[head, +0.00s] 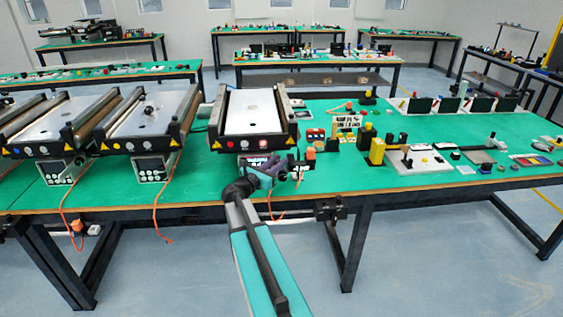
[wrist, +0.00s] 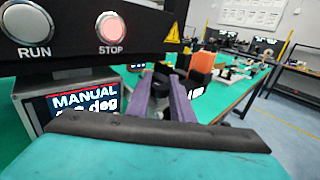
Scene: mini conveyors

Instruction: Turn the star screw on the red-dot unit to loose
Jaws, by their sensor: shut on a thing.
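The red-dot unit (head: 258,110) is the rightmost of the near mini conveyors, with a pale belt and a black front bar. In the wrist view its front bar (wrist: 70,30) shows the RUN and STOP buttons, with STOP lit red. My gripper (head: 284,166) is low at the unit's front right corner. In the wrist view its two purple fingers (wrist: 166,86) reach forward beneath the bar, closed on a small dark part at their tips. It appears to be the star screw, mostly hidden by the fingers; its turn cannot be read.
A display box (wrist: 82,108) reading MANUAL is beside my fingers at left. An orange-capped block (wrist: 201,64) stands close beyond the right finger. Two similar conveyors (head: 140,115) are to the left. Yellow blocks (head: 377,150) and small parts occupy the green table at right.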

